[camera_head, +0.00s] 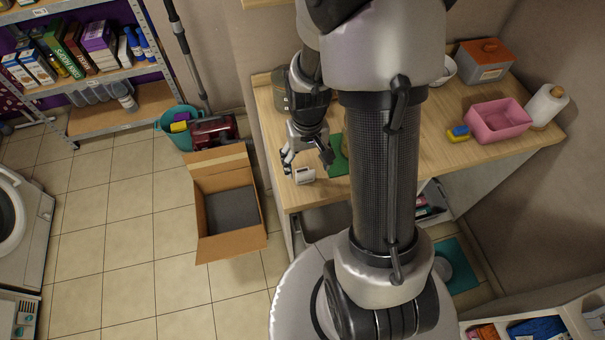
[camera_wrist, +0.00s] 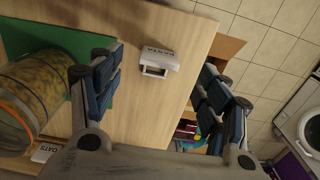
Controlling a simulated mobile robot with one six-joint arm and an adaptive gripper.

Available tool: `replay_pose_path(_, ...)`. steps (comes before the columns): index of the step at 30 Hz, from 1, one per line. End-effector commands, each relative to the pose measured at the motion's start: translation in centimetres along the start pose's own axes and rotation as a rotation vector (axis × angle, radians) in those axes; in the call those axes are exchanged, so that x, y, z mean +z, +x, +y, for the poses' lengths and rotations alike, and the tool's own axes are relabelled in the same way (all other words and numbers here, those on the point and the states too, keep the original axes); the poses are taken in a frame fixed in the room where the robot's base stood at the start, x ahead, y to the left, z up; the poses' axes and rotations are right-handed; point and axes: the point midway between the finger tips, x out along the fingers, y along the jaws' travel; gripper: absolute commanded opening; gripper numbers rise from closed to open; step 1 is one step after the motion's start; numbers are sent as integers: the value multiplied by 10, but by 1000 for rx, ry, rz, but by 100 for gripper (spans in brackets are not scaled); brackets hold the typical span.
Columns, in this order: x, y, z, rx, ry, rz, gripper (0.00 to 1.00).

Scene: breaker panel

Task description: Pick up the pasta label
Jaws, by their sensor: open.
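The pasta label (camera_wrist: 158,61) is a small white block with dark lettering, lying on the wooden counter near its edge in the wrist view. In the head view the white label (camera_head: 304,175) sits at the counter's front left corner. My gripper (camera_head: 307,157) is just above and behind it there. In the wrist view my open gripper (camera_wrist: 160,92) has its fingers spread to either side, with the label between and beyond them. The fingers are apart from the label, and nothing is held.
A jar (camera_wrist: 38,95) stands by a green mat (camera_wrist: 50,40) at the left of the wrist view, beside a white oats label (camera_wrist: 44,152). An open cardboard box (camera_head: 230,205) is on the floor left of the counter. A pink bin (camera_head: 498,120) stands farther right.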

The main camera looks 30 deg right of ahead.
Motion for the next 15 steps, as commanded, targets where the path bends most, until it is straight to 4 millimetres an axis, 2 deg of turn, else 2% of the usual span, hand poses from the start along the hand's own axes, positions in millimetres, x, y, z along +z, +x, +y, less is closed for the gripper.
replay_pose_path(1, 1, 10, 0, 0, 0, -3, 70)
replay_pose_path(3, 0, 17, 0, 0, 0, -1, 70)
replay_pose_path(10, -3, 32, 0, 0, 0, 0, 70)
replay_pose_path(15, -9, 60, -1, 0, 0, -3, 70)
